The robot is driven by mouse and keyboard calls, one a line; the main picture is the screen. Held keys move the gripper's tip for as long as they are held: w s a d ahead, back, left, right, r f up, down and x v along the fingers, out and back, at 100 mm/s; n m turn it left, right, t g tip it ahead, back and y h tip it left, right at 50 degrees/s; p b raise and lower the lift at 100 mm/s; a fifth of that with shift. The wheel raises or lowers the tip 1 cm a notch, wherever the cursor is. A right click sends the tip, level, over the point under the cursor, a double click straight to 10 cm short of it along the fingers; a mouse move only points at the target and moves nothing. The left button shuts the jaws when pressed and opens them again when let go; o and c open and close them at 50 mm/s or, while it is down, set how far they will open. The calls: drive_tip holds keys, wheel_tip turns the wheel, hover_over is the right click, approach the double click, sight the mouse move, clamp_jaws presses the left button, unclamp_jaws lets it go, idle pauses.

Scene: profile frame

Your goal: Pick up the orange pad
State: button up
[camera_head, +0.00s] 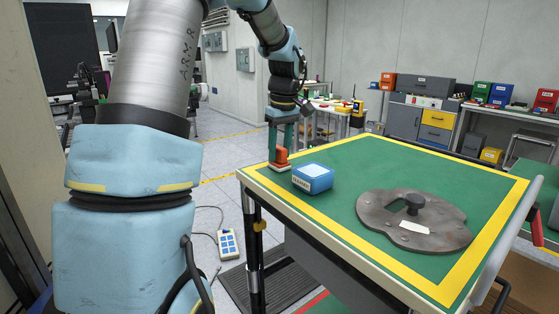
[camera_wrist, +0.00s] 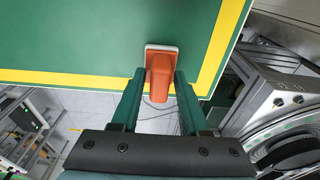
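The orange pad (camera_head: 281,156) is an orange block on a white base, at the left corner of the green table top. In the wrist view the pad (camera_wrist: 160,75) lies between my two teal fingers, with its white base showing past it. My gripper (camera_head: 280,150) points down over that corner, and it also shows in the wrist view (camera_wrist: 160,78). Its fingertips flank the pad closely on both sides. I cannot tell whether they touch it. The base appears to rest on the table.
A grey metal plate (camera_head: 414,221) with a dark knob lies farther right on the green table (camera_head: 373,162). The pad is near the yellow-bordered edge. A white and blue pendant (camera_head: 229,243) lies on the floor.

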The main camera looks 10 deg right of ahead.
sight(280, 147)
clamp_jaws()
drive_tip(key=shift+r, duration=0.15)
idle(0.4)
wheel_tip(280, 147, up, 10)
drive_tip(key=shift+f+b, duration=0.1)
drive_tip(key=shift+b, duration=0.7)
drive_tip(key=shift+c, duration=1.7)
unclamp_jaws()
clamp_jaws()
